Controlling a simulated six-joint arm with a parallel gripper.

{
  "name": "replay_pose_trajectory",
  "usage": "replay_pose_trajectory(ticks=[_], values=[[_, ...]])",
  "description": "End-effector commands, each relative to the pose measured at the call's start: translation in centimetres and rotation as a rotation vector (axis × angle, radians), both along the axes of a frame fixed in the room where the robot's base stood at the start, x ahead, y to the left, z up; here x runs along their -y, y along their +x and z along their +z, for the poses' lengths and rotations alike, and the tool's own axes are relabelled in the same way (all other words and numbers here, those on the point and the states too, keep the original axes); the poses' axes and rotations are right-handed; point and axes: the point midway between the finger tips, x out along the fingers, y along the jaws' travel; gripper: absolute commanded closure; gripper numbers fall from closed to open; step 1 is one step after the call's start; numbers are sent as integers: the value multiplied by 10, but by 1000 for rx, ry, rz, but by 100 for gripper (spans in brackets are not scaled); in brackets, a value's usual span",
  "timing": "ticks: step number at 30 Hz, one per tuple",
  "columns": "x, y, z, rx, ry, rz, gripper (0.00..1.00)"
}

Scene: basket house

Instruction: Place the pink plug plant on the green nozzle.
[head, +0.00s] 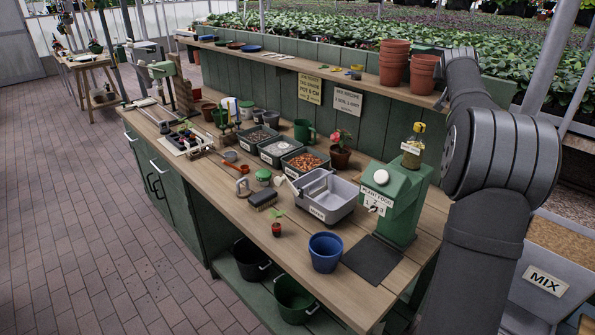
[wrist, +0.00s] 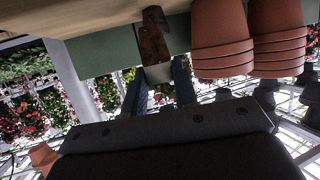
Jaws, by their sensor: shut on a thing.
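My gripper (wrist: 157,72) shows only in the wrist view, with its two dark fingers around a thing that looks brown with a pale grey end (wrist: 158,73); I cannot tell what it is. In the head view my arm rises at the right and the gripper is hidden. A pink-flowered plant (head: 341,137) stands in a brown pot behind the grey tub. A small seedling (head: 277,214) with green leaves sits in a reddish pot near the bench's front edge. A green plant food dispenser (head: 398,195) stands at the right; I cannot make out a green nozzle clearly.
Terracotta pot stacks (head: 393,62) stand on the back shelf (head: 330,68); stacked pots (wrist: 222,45) are close to my gripper in the wrist view. A blue pot (head: 325,252), a grey tub (head: 322,195) and several trays crowd the bench (head: 205,180). Its front edge is mostly clear.

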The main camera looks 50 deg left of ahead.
Motion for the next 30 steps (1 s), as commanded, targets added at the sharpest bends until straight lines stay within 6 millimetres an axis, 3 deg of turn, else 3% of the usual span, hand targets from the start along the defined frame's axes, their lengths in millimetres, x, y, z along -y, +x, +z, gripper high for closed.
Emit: replay_pose_trajectory(ticks=[1,3,11,18,24,30], values=[[-28,-11,-6,-4,0,37,98],[-60,-25,-16,-6,1,82,98],[-166,-78,-66,-24,5,232,98],[-259,-149,-127,-25,2,336,98],[-318,-209,-171,-22,0,407,98],[-354,-254,-201,-22,2,453,98]])
